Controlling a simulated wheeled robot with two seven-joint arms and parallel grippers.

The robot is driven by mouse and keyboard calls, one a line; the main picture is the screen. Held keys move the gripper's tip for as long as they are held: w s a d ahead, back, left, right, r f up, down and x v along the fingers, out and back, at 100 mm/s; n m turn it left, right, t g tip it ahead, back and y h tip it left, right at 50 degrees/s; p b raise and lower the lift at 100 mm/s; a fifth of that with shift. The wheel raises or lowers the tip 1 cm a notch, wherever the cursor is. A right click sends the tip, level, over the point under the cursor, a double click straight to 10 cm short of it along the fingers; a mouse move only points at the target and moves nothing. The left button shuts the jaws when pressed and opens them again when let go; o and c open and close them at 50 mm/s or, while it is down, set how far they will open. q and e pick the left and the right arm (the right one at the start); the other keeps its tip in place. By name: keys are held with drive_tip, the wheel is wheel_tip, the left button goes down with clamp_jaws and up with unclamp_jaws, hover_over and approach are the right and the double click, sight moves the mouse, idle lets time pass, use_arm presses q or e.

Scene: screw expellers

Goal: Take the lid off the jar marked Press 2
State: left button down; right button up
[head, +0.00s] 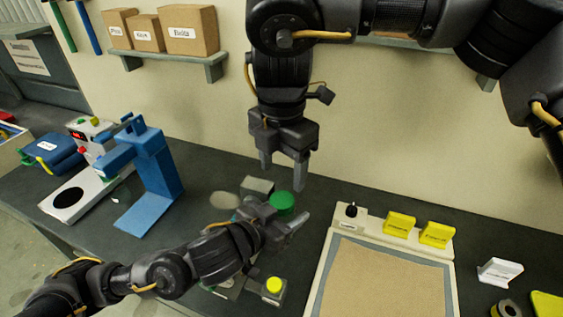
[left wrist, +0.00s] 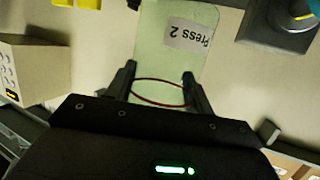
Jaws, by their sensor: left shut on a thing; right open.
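The jar marked Press 2 (left wrist: 160,50) is pale green and see-through in the left wrist view, with its label upside down. A thin red ring runs around it between the fingertips. My left gripper (left wrist: 160,88) is shut on the jar near this ring; in the head view the gripper (head: 290,226) hides much of it. A round green top (head: 281,201) shows just behind the left fingers; I cannot tell for sure that it is the jar's lid. My right gripper (head: 284,179) is open and empty, pointing down just above the green top.
A blue press (head: 152,175) stands on the left of the dark bench. A yellow button (head: 274,285) on a grey box is below the left gripper. A tan-topped tray (head: 378,280) with yellow blocks (head: 399,224) lies to the right. A shelf (head: 175,58) with boxes is on the wall.

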sight(281, 199)
wheel_tip(281, 199, down, 7)
drive_tip(key=shift+a+f, duration=0.1)
drive_tip(key=shift+f, duration=0.1)
drive_tip(key=shift+c, duration=0.4)
drive_tip(key=c, duration=0.9)
drive_tip(key=n, duration=0.7)
drive_tip(key=o, duration=1.1)
drive_tip(key=shift+c, duration=0.2)
drive_tip(key=shift+r, duration=0.15)
